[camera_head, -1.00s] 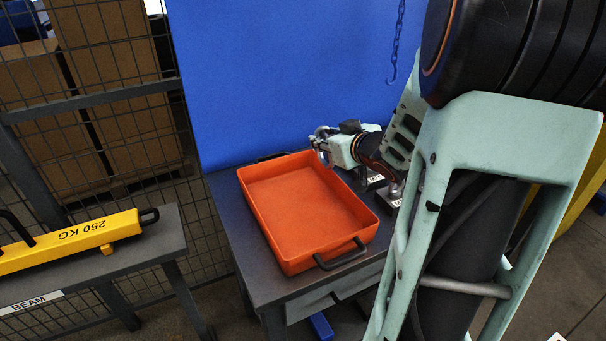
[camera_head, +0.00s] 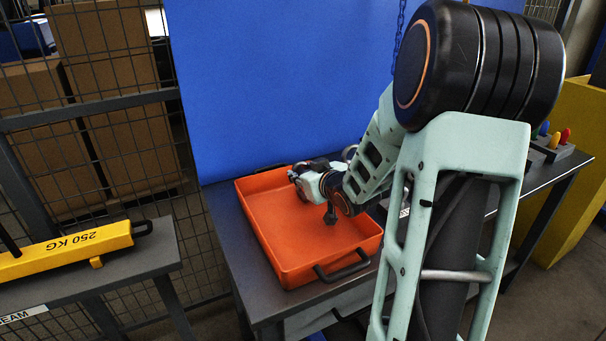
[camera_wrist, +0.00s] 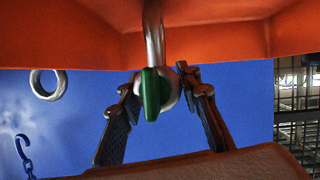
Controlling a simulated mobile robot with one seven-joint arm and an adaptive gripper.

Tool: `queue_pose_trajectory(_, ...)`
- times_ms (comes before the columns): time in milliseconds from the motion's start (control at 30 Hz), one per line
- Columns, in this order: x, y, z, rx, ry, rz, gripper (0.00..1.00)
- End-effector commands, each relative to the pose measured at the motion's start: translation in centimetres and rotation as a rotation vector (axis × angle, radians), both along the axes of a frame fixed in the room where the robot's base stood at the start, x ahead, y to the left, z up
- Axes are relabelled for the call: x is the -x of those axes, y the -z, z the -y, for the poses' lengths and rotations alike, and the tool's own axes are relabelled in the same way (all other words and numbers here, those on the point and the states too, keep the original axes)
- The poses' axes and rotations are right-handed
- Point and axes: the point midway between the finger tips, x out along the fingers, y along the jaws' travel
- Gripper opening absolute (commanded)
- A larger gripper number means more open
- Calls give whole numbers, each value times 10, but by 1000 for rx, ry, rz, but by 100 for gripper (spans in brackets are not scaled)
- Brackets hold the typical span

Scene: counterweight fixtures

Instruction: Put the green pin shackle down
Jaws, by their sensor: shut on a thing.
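The green pin shackle shows in the wrist view, with its green pin head (camera_wrist: 152,95) and a grey metal bow (camera_wrist: 154,38). My gripper (camera_wrist: 165,90) is shut on it near the pin, with one finger on each side. In the head view my gripper (camera_head: 297,175) is over the back right part of the orange tray (camera_head: 265,240). The shackle cannot be made out there. I cannot tell whether it touches the tray.
The tray stands on a grey table, with a black handle (camera_head: 342,268) at its front. A blue panel (camera_head: 270,90) rises behind. A yellow 250 KG beam (camera_head: 65,248) lies on the left bench. Coloured pegs (camera_head: 555,139) stand at right. Most of the tray floor looks empty.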

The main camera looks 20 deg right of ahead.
Motion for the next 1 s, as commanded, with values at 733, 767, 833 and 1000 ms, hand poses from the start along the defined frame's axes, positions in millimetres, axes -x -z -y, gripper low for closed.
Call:
queue_pose_trajectory(733, 0, 3, 0, 0, 0, -1, 49)
queue_pose_trajectory(767, 0, 2, 0, 0, 0, 0, 49)
queue_pose_trajectory(833, 0, -2, 0, 0, 0, 0, 49)
queue_pose_trajectory(1000, 23, -12, 1, 3, 2, -2, 49)
